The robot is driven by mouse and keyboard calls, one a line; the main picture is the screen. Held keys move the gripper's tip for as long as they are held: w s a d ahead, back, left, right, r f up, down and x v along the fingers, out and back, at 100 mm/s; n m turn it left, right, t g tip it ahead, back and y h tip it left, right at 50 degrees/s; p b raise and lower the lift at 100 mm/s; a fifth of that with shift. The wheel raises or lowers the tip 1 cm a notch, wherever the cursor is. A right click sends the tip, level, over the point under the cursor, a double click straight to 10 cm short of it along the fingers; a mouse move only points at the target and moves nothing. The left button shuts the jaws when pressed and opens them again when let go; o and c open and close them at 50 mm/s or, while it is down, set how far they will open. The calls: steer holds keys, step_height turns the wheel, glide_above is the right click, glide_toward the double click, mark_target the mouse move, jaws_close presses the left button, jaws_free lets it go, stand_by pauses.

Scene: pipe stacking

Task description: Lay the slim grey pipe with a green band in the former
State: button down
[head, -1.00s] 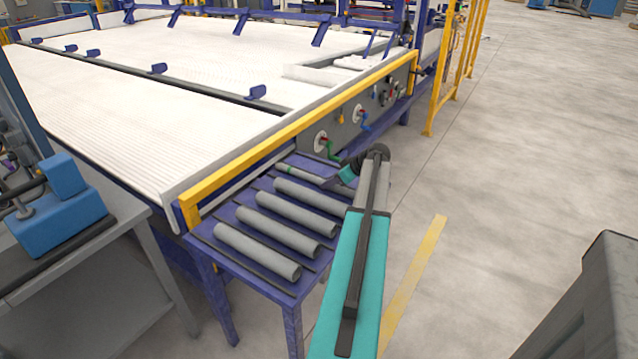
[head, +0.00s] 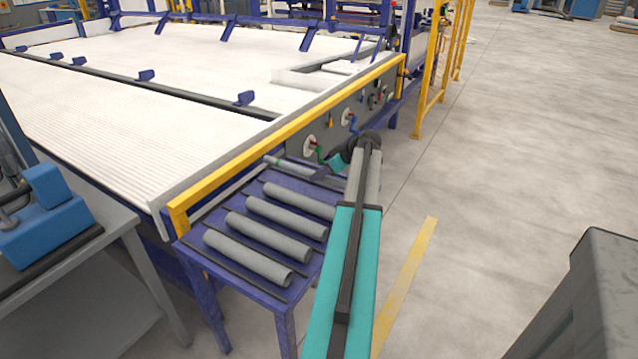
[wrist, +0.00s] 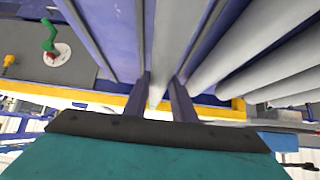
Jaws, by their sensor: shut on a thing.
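The slim grey pipe (head: 297,168) with a green band near its far left end is at the back of the blue table in the head view. My gripper (head: 328,171) is shut on it, and the pipe appears raised a little off the table. In the wrist view the slim pipe (wrist: 161,72) runs between the two fingers of my gripper (wrist: 163,106). My arm hides the pipe's near end in the head view. I cannot tell which part here is the former.
Several thicker grey pipes (head: 248,258) lie side by side on the blue table (head: 224,270), with dark strips between them. A yellow rail (head: 262,132) of the large white-bedded machine runs behind. A grey bench (head: 110,240) stands left. Open floor lies right.

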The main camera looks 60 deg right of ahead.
steer(key=shift+r, duration=2.25)
steer(key=shift+s, duration=0.1)
